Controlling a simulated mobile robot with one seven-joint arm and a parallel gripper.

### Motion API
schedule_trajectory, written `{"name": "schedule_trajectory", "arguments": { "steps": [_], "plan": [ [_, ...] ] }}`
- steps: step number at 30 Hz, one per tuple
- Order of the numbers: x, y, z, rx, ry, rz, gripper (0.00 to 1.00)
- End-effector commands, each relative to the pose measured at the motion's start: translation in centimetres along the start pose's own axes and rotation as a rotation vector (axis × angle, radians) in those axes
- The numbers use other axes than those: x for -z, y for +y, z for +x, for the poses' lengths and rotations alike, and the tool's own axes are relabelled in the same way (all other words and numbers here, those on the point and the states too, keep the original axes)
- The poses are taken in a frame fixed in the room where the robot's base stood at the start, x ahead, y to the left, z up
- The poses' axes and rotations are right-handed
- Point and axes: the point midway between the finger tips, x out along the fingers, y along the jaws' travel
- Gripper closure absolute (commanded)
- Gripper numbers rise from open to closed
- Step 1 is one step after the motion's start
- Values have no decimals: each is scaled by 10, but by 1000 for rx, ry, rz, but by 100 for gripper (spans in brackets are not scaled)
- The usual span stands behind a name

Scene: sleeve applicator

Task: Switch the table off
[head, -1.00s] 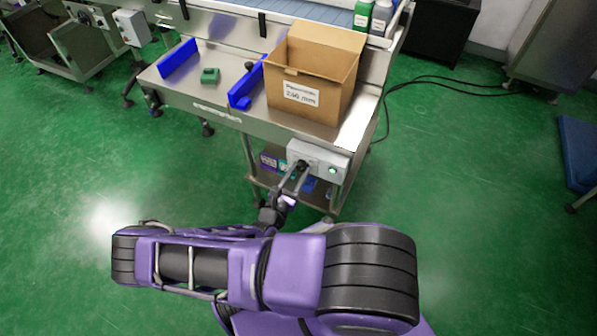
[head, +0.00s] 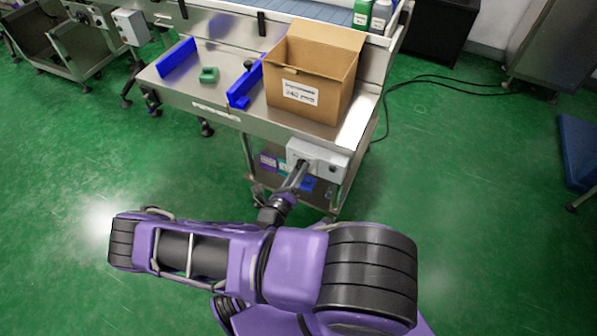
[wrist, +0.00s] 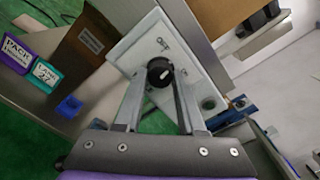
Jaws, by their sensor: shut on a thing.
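The steel table (head: 352,128) stands ahead of me, with a pale grey control box (head: 325,160) on its front edge. The box also shows in the wrist view (wrist: 140,42), carrying a round black knob (wrist: 158,70) with a white mark. My gripper (wrist: 160,84) has a finger on each side of the knob and is shut on it. In the head view my gripper (head: 300,168) reaches the left part of the box and hides the knob. The round lamp (head: 332,170) on the right of the box looks unlit; it is dull in the wrist view (wrist: 208,103).
A cardboard box (head: 310,80), blue guides (head: 178,57) and a green part (head: 209,74) are on the table. Purple and teal labelled bins (wrist: 18,52) sit below the control box. The green floor (head: 480,220) to the right is open.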

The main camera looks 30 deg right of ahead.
Motion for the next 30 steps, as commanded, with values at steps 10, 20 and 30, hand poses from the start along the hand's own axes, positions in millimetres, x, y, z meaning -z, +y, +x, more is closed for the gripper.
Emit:
{"name": "schedule_trajectory", "arguments": {
  "steps": [10, 20, 30],
  "plan": [
    [0, 0, 0, 0, 1, -321, 100],
    [0, -1, 0, 0, 0, -559, 100],
    [-1, -1, 0, -1, -1, -671, 100]
  ]
}}
